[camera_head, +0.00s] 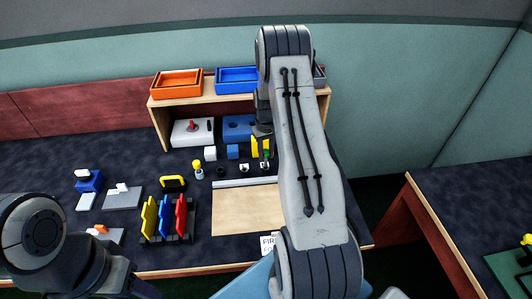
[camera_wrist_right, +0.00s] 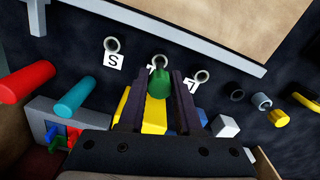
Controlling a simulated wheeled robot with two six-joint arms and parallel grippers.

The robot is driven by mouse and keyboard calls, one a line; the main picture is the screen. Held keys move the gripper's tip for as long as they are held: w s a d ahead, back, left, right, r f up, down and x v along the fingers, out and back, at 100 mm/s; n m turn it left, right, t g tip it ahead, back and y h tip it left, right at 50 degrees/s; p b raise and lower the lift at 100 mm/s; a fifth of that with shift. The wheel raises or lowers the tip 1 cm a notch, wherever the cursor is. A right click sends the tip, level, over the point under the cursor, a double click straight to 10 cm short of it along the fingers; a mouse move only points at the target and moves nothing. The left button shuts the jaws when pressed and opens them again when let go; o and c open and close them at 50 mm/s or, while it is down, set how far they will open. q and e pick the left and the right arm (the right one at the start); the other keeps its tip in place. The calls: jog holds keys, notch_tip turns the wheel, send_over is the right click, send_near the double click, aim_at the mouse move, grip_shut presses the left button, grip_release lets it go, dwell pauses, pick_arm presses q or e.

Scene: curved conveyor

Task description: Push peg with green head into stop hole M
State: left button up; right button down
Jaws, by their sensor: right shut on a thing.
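My right gripper (camera_wrist_right: 157,86) is shut on the peg with the green head (camera_wrist_right: 160,82); the green part shows between its dark fingertips in the right wrist view. In the head view my right gripper (camera_head: 260,148) and the green part (camera_head: 267,156) are over the row of small rings, partly behind my arm. A ring (camera_wrist_right: 160,61) lies just beyond the green part, its label mostly covered. To its left is a ring (camera_wrist_right: 111,44) labelled S, and to its right a third ring (camera_wrist_right: 202,76) with a half-hidden label. No M is readable. Only links of my left arm show.
A brown board (camera_head: 235,210) with a pale rail lies close to the rings. Red and teal cylinders (camera_wrist_right: 73,98) stand at left in the wrist view. A rack with coloured plates (camera_head: 165,222) and a shelf with trays (camera_head: 238,80) are nearby.

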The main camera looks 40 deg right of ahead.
aim_at(266, 166)
jog(key=shift+f+b, duration=1.05)
jog(key=shift+f, duration=0.75)
dwell(0.4)
jog(key=c, duration=0.5)
grip_release()
jog(key=shift+r, duration=0.1)
notch_tip(266, 166, up, 10)
jog(key=shift+r+b, duration=0.2)
jog(key=shift+b, duration=0.3)
